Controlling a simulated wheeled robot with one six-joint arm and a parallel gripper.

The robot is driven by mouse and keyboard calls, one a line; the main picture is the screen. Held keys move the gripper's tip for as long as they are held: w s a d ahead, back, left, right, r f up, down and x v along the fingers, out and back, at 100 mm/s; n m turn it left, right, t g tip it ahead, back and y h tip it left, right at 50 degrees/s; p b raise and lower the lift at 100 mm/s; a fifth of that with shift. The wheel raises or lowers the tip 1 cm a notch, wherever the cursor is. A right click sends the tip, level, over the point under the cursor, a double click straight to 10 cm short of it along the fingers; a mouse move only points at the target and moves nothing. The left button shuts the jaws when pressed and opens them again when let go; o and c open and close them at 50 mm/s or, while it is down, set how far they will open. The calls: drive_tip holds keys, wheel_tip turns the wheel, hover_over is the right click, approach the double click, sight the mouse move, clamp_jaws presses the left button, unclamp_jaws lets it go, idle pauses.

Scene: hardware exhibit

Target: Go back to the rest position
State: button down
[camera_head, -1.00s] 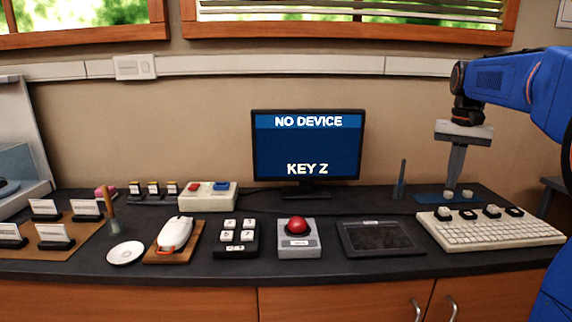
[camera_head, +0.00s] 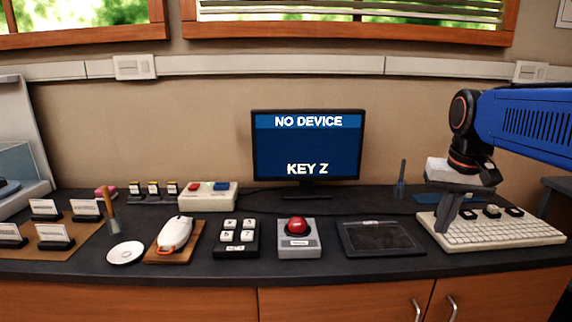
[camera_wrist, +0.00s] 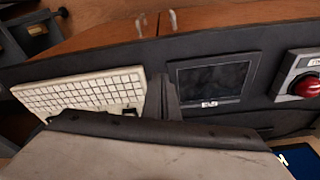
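My gripper (camera_head: 446,226) hangs over the left end of the white keyboard (camera_head: 515,233), at the right of the counter. Its fingers look close together, with nothing visible between them. In the wrist view the fingers (camera_wrist: 166,97) show as a dark, narrow shape between the keyboard (camera_wrist: 80,95) and the black tablet (camera_wrist: 215,80). I cannot tell how far the tips are above the keyboard. My gripper hides part of the keyboard's left end and the blue mat (camera_head: 425,197) behind it.
A monitor (camera_head: 307,145) reads "NO DEVICE" and "KEY Z". A red button box (camera_head: 298,245), a keypad (camera_head: 236,237) and a white mouse (camera_head: 175,234) stand left of the tablet. Small dark key pieces (camera_head: 492,211) sit along the keyboard's back edge. The space above the counter's middle is clear.

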drive_tip(key=s+a+f+n+t, duration=0.1)
drive_tip(key=s+a+f, duration=0.2)
drive_tip(key=s+f, duration=0.4)
drive_tip(key=s+a+f+n+t, duration=0.1)
drive_tip(key=s+a+f+n, duration=0.1)
drive_tip(key=s+f, duration=0.5)
drive_tip(key=shift+s+a+f+t, duration=0.25)
drive_tip(key=shift+s+a, duration=0.35)
drive_tip(key=shift+s, duration=0.65)
drive_tip(key=shift+r, duration=0.1)
